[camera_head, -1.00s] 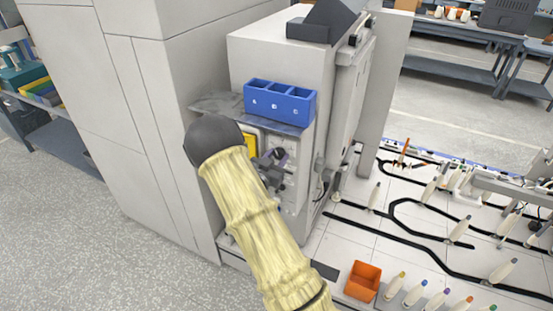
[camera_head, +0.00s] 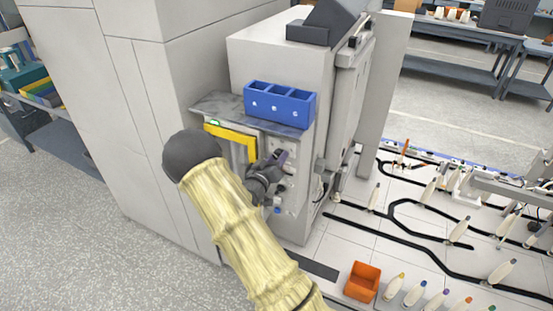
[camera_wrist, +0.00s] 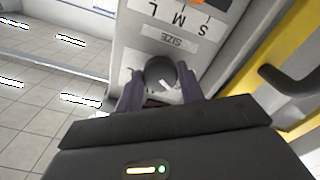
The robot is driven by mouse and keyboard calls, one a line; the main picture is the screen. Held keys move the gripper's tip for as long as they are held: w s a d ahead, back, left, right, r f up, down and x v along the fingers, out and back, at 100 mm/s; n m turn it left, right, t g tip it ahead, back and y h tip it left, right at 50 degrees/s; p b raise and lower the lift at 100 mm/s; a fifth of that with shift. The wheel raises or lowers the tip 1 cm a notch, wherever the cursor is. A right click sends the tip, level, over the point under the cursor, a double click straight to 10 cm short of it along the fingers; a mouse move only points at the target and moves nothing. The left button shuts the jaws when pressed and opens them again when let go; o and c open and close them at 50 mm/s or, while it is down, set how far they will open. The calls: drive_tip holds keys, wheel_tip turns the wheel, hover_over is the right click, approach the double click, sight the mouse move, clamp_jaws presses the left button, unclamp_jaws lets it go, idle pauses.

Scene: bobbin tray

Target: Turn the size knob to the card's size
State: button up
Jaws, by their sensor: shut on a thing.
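The dark round size knob (camera_wrist: 160,70) shows in the wrist view between my gripper's two purple fingers. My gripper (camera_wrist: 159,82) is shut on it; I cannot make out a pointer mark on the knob. A SIZE label (camera_wrist: 170,39) and the letters S, M, L appear upside down on the pale panel beyond it. An orange patch shows at the top edge, cut off; I cannot tell whether it is the card. In the head view my gripper (camera_head: 275,163) is at the machine's front panel, and my wrist hides the knob.
A blue three-bin holder (camera_head: 280,104) sits on a grey shelf (camera_head: 225,107) above the panel. A yellow-edged frame (camera_head: 232,136) is left of my gripper. An orange bin (camera_head: 362,281) and several bobbins stand on the table at right. Open floor lies at left.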

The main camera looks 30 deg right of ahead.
drive_tip(key=shift+w+a, duration=0.1)
drive_tip(key=o, duration=1)
drive_tip(key=b+v, duration=0.3)
drive_tip(key=v, duration=1.4)
drive_tip(key=shift+s+a, duration=0.15)
drive_tip(key=shift+s, duration=0.1)
